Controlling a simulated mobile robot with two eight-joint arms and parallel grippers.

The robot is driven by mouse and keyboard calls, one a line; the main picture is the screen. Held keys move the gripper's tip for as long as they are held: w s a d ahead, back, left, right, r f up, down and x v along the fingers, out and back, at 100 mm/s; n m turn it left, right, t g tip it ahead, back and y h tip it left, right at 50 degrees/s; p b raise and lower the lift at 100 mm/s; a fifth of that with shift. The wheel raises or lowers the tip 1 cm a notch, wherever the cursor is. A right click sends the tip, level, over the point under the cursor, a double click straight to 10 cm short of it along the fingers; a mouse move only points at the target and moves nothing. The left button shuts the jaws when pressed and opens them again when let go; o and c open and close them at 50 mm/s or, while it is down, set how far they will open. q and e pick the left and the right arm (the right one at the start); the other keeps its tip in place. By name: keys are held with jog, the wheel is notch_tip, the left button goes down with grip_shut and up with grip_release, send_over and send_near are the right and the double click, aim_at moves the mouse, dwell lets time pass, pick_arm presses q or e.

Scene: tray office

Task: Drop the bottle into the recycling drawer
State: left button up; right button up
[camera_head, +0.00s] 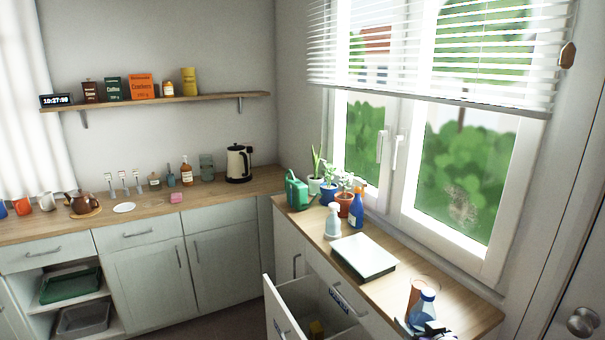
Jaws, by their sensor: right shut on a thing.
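A blue bottle with a pale band (424,308) is at the bottom right in the head view, in front of the right counter's near end. My right gripper (428,328), dark and partly cut off by the lower edge, is shut on it. The bottle's lower part is hidden by the gripper. An open drawer (272,308) stands out from the right cabinet, left of the gripper and lower down. Something yellow lies inside it. Its lower part is cut off by the frame. My left gripper is not in view.
A brown glass (416,290) stands on the counter right behind the bottle. A closed pale laptop or box (363,256), a spray bottle (356,208), a white bottle (333,222) and potted plants stand farther back. Another labelled drawer front (340,299) is beside the open drawer.

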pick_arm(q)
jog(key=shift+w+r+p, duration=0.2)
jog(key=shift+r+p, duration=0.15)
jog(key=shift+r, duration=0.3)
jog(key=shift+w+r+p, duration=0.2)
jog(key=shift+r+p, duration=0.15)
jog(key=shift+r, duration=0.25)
pick_arm(e)
jog(key=s+a+f+n+y, duration=0.2)
jog(key=s+a, duration=0.1)
jog(key=a, duration=0.7)
jog(key=shift+y, duration=0.3)
jog(key=shift+d, duration=0.1)
